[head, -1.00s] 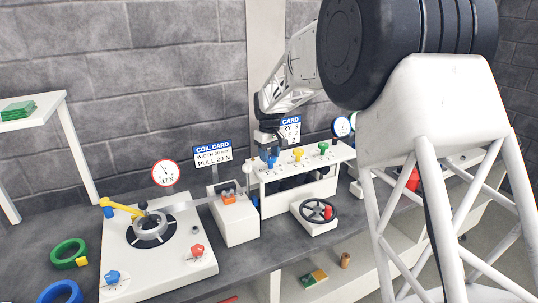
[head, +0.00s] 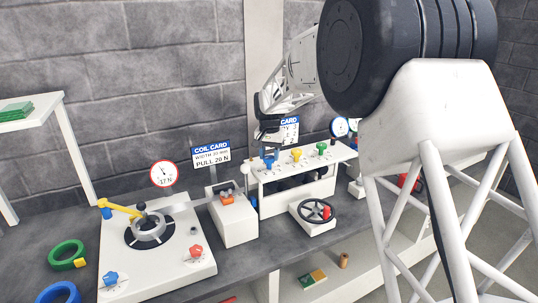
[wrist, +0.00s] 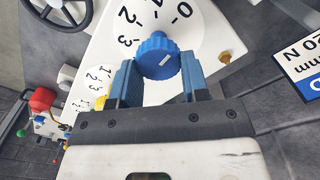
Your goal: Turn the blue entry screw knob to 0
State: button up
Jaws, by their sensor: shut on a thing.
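The blue entry screw knob (wrist: 158,50) sits on a white panel face with a printed dial of numbers 0 to 3 beside it in the wrist view. A short white mark shows on the knob; I cannot tell which number it points to. My gripper (wrist: 157,66) has its two blue fingers on either side of the knob and is shut on it. In the head view my gripper (head: 268,157) is at the left end of the white rack top (head: 304,160), and its fingers hide most of the knob there.
A yellow knob (head: 296,155) and a green knob (head: 322,148) stand to the right on the same rack. A black handwheel (head: 316,210) is in front. The coil card (head: 211,153) stands to the left, behind a white block with an orange part (head: 227,199).

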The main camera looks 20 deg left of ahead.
aim_at(270, 156)
jog(key=shift+m, duration=0.5)
jog(key=o, duration=0.9)
jog(key=shift+r, duration=0.1)
jog(key=shift+r, duration=3.8)
